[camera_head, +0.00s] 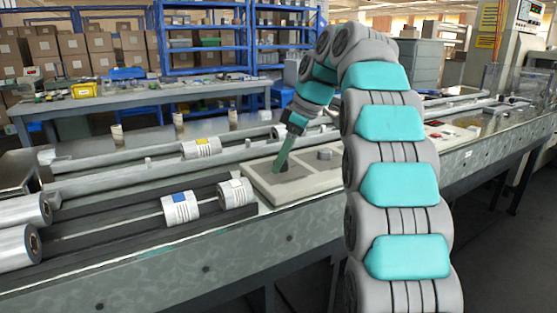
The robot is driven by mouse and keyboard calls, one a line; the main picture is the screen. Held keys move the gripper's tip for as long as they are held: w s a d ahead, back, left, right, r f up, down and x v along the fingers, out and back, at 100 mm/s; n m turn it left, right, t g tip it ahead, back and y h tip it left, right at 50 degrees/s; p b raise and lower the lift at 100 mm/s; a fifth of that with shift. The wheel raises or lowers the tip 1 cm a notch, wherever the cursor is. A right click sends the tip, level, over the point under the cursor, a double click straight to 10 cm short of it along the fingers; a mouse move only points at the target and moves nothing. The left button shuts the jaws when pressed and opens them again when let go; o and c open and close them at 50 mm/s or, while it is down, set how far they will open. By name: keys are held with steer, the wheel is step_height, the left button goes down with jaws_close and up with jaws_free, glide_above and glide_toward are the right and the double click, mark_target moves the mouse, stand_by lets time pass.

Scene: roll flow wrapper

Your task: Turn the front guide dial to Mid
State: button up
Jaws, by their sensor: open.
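A light control panel (263,183) lies on the machine bed near the middle of the view. It carries two dark square plates. A small grey knob (325,154) stands on the right plate. My gripper (279,168) points steeply down at the left plate (296,172), with its tip at or just above it. Any dial there is hidden by the gripper or too small to make out. I cannot tell whether the tip touches anything. No labels or Mid mark can be read, so I cannot tell which dial is the front guide dial. The jaws are open.
Large film rolls (18,250) lie at far left. Red and yellow buttons (436,124) are to the right, beyond my arm. A blue-framed workbench (150,97) stands behind.

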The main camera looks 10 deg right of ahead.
jaws_close()
stand_by(0.7)
